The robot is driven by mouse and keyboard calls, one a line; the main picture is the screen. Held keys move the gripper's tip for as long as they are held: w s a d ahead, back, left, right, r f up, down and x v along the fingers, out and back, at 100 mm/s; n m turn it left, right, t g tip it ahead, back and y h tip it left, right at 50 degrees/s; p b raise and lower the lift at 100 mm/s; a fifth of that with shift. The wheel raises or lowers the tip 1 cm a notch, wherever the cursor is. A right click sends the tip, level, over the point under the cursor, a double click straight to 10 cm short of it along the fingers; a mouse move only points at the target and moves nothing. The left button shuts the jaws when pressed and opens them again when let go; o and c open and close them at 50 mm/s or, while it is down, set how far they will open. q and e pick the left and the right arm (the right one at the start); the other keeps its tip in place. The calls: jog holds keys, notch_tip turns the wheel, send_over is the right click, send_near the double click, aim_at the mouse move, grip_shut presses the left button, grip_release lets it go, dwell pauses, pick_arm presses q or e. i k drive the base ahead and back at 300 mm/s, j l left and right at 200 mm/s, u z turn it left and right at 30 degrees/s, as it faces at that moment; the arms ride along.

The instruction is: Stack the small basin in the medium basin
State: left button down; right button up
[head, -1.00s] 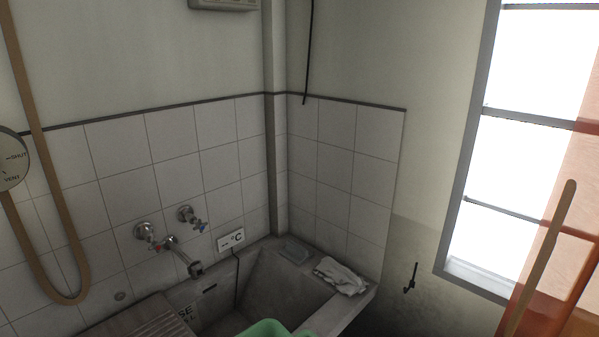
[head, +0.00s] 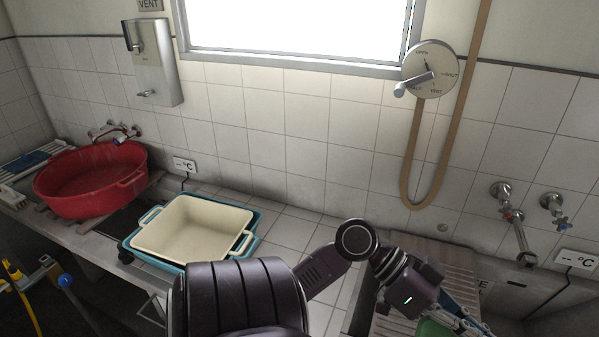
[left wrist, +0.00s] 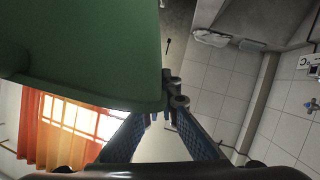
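The green basin, apparently the small one, shows only partly at the bottom right of the head view (head: 434,328) and fills the upper left of the left wrist view (left wrist: 85,45). My left gripper (head: 462,318) is at its edge. In the left wrist view the fingers (left wrist: 168,100) meet at the basin's rim and appear shut on it, though the grip itself is partly hidden. A cream rectangular basin (head: 190,228), apparently the medium one, sits upright and empty inside a blue basin (head: 251,232) on the counter at left. My right gripper is not in view.
A red round basin (head: 90,180) stands at far left. A tap (head: 522,238) and a hanging hose (head: 410,170) are on the right wall. Tiled counter (head: 300,228) between the basins and the ribbed board (head: 400,318) is bare. My arm crosses the front.

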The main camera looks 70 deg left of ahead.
aim_at(197, 246)
jog(key=k+j+u, duration=0.1)
jog(key=k+u, duration=0.15)
jog(key=k, duration=0.4)
jog(key=j+u, duration=0.1)
jog(key=u, duration=1.65)
